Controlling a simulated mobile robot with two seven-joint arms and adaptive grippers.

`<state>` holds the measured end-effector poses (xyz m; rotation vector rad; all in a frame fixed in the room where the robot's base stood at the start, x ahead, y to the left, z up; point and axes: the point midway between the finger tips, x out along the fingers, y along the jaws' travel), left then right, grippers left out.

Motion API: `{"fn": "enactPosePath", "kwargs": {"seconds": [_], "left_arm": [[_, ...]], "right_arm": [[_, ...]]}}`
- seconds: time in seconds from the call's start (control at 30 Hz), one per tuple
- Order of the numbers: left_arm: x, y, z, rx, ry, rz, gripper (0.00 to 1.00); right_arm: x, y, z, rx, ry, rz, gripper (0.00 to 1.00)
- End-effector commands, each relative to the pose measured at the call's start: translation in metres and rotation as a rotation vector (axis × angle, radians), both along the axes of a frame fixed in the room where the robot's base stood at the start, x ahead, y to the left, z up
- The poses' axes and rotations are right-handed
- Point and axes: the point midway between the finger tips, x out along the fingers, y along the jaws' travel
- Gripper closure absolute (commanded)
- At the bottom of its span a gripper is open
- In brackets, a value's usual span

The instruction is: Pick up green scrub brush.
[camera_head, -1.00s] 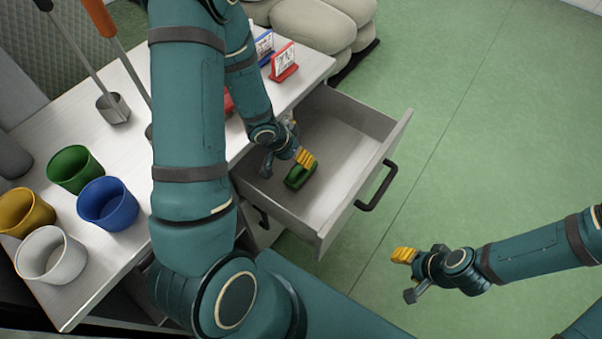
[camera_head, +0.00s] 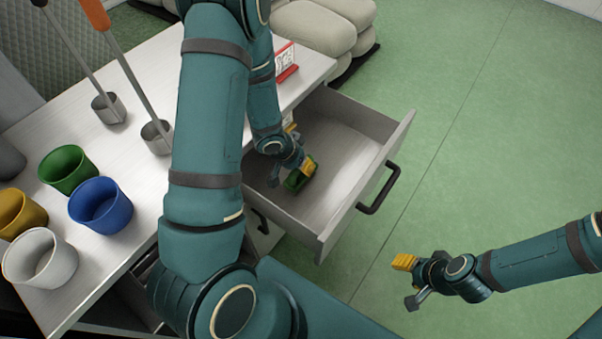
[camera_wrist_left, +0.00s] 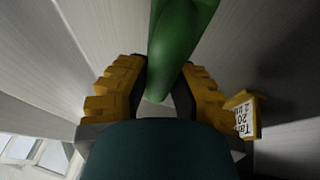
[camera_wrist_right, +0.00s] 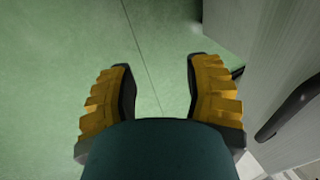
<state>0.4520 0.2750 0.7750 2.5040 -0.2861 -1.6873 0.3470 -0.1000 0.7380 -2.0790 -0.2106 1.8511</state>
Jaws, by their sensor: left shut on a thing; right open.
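The green scrub brush (camera_head: 292,183) is low inside the open drawer (camera_head: 345,152), near its left side in the head view. My left gripper (camera_head: 293,174) reaches down into the drawer and is shut on the brush. In the left wrist view the green brush (camera_wrist_left: 180,45) runs between the two yellow fingers. The arm and fingers partly hide the brush, and I cannot tell whether it still touches the drawer floor. My right gripper (camera_head: 408,282) is open and empty above the green floor, to the right of the drawer.
The drawer's front panel carries a dark handle (camera_head: 380,190). On the table stand green (camera_head: 68,170), blue (camera_head: 101,205), yellow (camera_head: 20,214) and white (camera_head: 40,259) cups. Two long-handled ladles and a red-framed sign (camera_head: 286,63) are farther back. Open floor lies right.

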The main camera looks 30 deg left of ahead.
Motion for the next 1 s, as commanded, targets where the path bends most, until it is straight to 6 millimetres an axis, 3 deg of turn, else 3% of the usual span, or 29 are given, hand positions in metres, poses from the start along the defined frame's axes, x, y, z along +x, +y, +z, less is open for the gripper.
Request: {"fn": "enactPosePath", "kwargs": {"seconds": [0.33,0.7,1.0], "left_arm": [[0.0,0.0,0.007,-0.001,0.001,-0.001,1.0],[0.0,0.0,0.074,-0.001,-0.002,0.001,1.0],[0.0,0.0,0.099,0.0,0.001,0.0,1.0]], "right_arm": [[0.0,0.0,0.004,0.0,0.001,0.0,0.5],[0.001,0.0,0.045,-0.001,-0.002,-0.007,0.5],[0.008,-0.002,0.061,-0.004,-0.017,-0.02,0.5]]}}
